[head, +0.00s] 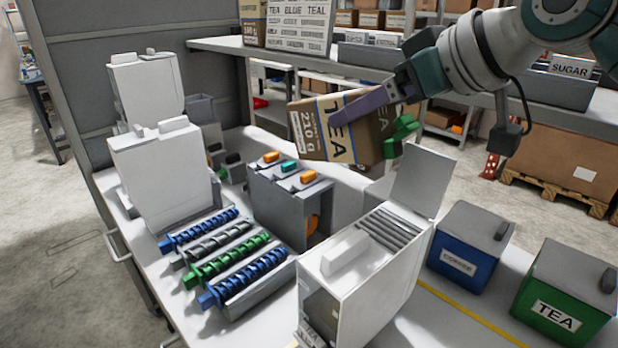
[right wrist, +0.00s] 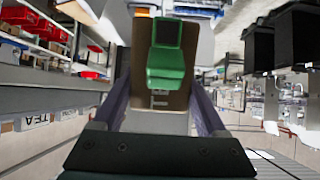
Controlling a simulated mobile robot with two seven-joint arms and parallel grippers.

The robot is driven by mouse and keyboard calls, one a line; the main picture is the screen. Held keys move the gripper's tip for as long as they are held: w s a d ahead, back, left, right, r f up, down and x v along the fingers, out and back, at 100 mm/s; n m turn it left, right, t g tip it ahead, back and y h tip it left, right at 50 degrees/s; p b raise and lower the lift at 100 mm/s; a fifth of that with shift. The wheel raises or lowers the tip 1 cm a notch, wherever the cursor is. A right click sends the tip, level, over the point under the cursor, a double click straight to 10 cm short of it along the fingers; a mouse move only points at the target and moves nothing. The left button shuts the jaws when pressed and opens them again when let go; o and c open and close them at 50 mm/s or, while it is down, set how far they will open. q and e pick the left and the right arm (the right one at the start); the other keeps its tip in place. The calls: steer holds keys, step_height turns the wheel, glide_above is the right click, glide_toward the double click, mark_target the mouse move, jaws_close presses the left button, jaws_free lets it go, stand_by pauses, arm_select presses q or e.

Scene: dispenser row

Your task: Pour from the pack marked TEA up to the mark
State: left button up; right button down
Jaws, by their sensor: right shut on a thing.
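My left gripper is out of view.
A green canister marked TEA (head: 565,300) and a blue canister (head: 470,245) stand right of the dispenser. Several coloured augers (head: 226,262) lie left, beside a grey box with coloured tops (head: 290,200). White dispensers (head: 163,175) stand behind. A shelf (head: 350,66) runs behind the pack.

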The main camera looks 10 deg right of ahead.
stand_by(0.4)
steer(key=shift+s+f+t+b, duration=0.1)
steer(key=shift+f+t+b, duration=0.2)
steer(key=shift+b, duration=0.4)
steer(key=shift+r+y, duration=0.15)
steer(key=shift+y, duration=0.15)
steer(key=shift+d, duration=0.1)
steer(key=shift+s+t+b, duration=0.15)
steer(key=shift+t+b, duration=0.15)
steer(key=shift+b, duration=0.2)
stand_by(0.3)
stand_by(0.4)
steer(key=shift+d+f+t+y+b, duration=0.1)
steer(key=shift+f+t+y+b, duration=0.2)
steer(key=shift+b, duration=0.05)
stand_by(0.8)
stand_by(0.6)
